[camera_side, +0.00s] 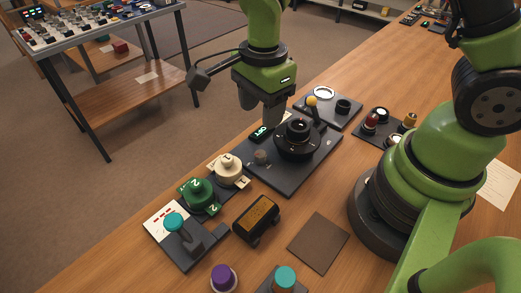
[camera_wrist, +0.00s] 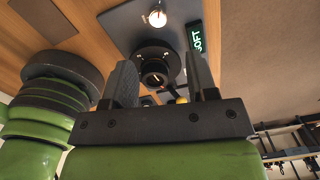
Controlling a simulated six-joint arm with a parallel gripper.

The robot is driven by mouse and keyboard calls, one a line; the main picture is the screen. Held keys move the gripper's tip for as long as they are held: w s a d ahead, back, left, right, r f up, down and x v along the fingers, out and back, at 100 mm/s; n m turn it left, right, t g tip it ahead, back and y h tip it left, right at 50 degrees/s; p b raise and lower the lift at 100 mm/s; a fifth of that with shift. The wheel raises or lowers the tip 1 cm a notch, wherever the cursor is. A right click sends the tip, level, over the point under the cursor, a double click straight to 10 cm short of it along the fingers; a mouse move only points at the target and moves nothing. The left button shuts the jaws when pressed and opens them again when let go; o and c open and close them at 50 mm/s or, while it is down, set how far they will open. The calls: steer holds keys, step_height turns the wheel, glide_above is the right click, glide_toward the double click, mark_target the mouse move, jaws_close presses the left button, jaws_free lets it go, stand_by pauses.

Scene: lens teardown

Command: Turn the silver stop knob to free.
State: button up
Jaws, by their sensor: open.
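A small silver knob (camera_side: 261,157) stands on the dark base plate (camera_side: 270,178), left of a black lens unit (camera_side: 298,138). In the wrist view the silver knob (camera_wrist: 157,18) is at the top, with a reddish mark on its face. A small display (camera_wrist: 197,38) beside it reads SOFT in green; it also shows in the side view (camera_side: 261,133). My gripper (camera_side: 262,118) hangs above the plate's far side, jaws open and empty. In the wrist view my fingers (camera_wrist: 162,78) frame the black lens unit (camera_wrist: 154,70), below the silver knob in the picture. No contact is visible.
A yellow-topped lever (camera_side: 312,101) stands behind the lens unit. A brown mat (camera_side: 318,243) lies flat in front.

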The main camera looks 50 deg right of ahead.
mark_target(260, 153)
steer(key=shift+a+f+m, duration=0.1)
steer(key=shift+f+m, duration=0.3)
steer(key=shift+f, duration=0.5)
step_height(260, 153, down, 10)
steer(key=shift+r, duration=0.25)
